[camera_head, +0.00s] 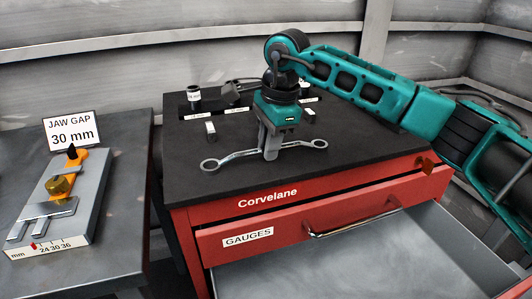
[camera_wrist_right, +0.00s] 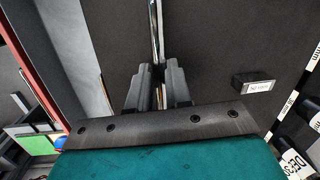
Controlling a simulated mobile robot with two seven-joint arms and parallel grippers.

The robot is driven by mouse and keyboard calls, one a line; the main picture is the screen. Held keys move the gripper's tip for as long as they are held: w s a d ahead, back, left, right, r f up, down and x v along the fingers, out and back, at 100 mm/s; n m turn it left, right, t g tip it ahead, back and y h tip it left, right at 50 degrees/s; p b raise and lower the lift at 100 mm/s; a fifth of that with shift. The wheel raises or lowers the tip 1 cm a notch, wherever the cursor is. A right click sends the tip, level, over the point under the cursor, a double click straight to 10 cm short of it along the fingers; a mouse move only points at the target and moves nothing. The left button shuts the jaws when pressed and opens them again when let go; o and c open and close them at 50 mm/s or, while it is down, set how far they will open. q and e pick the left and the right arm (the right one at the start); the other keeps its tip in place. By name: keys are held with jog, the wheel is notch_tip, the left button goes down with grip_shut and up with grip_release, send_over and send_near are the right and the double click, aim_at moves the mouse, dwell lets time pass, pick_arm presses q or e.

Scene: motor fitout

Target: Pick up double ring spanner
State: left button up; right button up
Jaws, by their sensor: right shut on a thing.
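The double ring spanner (camera_head: 237,155) is a silver bar with a ring at each end, over the black top of the red cabinet. My right gripper (camera_head: 271,155) points down and is shut on the spanner near its middle. In the right wrist view the spanner (camera_wrist_right: 156,30) runs up from between the fingers (camera_wrist_right: 157,90). The head view does not clearly show whether the spanner touches the top or hangs just above it. My left gripper is not in view.
At left, a bench holds a jaw gauge (camera_head: 62,205) and a "JAW GAP 30 mm" sign (camera_head: 72,131).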

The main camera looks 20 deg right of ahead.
grip_shut()
jog(key=shift+r, duration=0.1)
